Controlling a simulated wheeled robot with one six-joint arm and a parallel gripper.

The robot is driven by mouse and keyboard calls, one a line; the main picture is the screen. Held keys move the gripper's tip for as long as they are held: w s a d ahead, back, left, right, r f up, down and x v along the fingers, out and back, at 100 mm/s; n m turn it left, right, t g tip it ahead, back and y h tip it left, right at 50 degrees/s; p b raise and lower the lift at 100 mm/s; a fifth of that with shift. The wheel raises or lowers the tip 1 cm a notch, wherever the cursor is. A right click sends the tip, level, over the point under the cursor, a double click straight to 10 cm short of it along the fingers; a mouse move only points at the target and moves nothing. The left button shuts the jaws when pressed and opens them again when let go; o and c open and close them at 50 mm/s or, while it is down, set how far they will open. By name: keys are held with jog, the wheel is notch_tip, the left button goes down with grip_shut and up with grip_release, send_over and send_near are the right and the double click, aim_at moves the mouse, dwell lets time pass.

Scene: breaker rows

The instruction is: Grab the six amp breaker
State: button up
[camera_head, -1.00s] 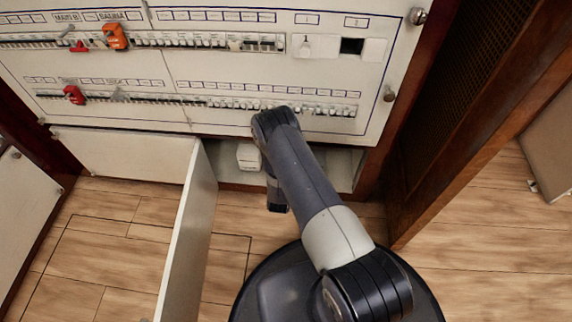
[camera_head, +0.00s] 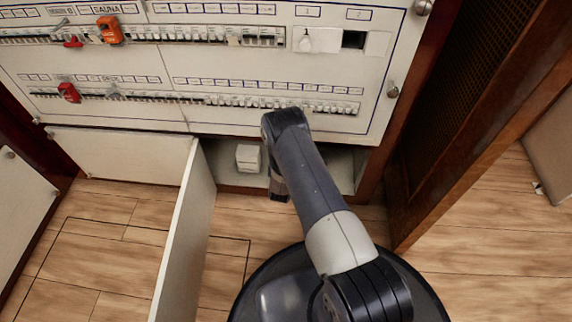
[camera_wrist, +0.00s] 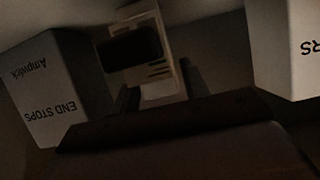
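In the dark wrist view, a pale device with a black window (camera_wrist: 140,55), which looks like a breaker, stands tilted just beyond my gripper. Its rating cannot be read. My gripper's (camera_wrist: 157,92) two thin dark fingers are apart, one on each side of the device's lower part, with a small gap visible at the left finger. Whether the right finger touches it cannot be told. In the head view my arm reaches down to the open lower compartment of the panel (camera_head: 228,178), and my fingertips are hidden there.
A white box marked END STOPS (camera_wrist: 52,92) stands left in the wrist view, another white box (camera_wrist: 288,50) right. The head view shows a white box (camera_head: 248,158) in the compartment, an open door (camera_head: 185,235) left of my arm, breaker rows above, and a wooden frame (camera_head: 415,190) right.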

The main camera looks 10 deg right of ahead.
jog(key=c, duration=0.8)
